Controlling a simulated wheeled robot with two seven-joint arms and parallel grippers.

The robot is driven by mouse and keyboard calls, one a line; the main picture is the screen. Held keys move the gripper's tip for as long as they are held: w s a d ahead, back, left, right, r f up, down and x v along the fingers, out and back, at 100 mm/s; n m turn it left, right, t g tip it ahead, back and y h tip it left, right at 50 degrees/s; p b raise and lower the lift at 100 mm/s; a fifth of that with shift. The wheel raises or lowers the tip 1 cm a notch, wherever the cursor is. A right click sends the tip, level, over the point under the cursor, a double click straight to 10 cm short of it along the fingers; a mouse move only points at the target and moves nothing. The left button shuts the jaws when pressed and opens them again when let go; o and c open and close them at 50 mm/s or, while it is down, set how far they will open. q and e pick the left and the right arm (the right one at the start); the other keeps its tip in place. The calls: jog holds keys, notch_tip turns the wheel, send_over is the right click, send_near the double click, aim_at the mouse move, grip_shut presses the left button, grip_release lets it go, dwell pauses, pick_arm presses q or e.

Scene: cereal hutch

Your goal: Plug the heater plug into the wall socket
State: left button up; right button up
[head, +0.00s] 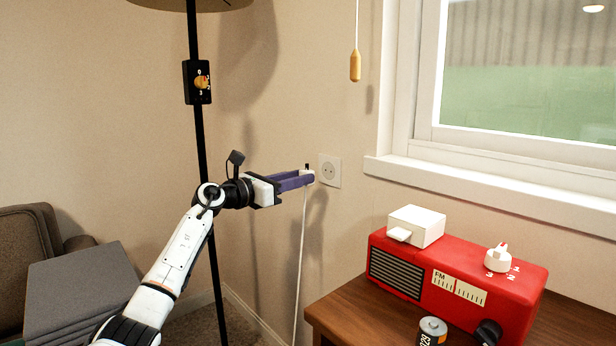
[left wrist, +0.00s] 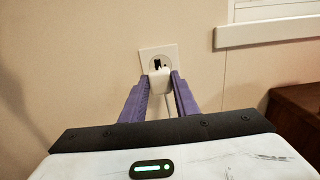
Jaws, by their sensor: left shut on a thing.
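A white cord (head: 300,250) hangs from the plug towards the floor. My right gripper is not in view.
A red radio (head: 455,275) with a white box (head: 416,225) on top and a battery (head: 432,331) in front stand on a wooden table (head: 343,308) at right. A black lamp pole (head: 207,150) stands behind my left arm.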

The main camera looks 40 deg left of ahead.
pick_arm(q)
jog(key=shift+w+d+r, duration=0.15)
jog(key=shift+w+d, duration=0.05)
jog(key=shift+w, duration=2.05)
jog(key=shift+w+d, duration=0.1)
jog(key=shift+w, duration=0.4)
jog(key=shift+p, duration=0.3)
dwell(0.8)
jog(key=shift+w, duration=0.4)
dwell(0.4)
jog(key=o, duration=1.1)
jog(key=shift+c, duration=0.2)
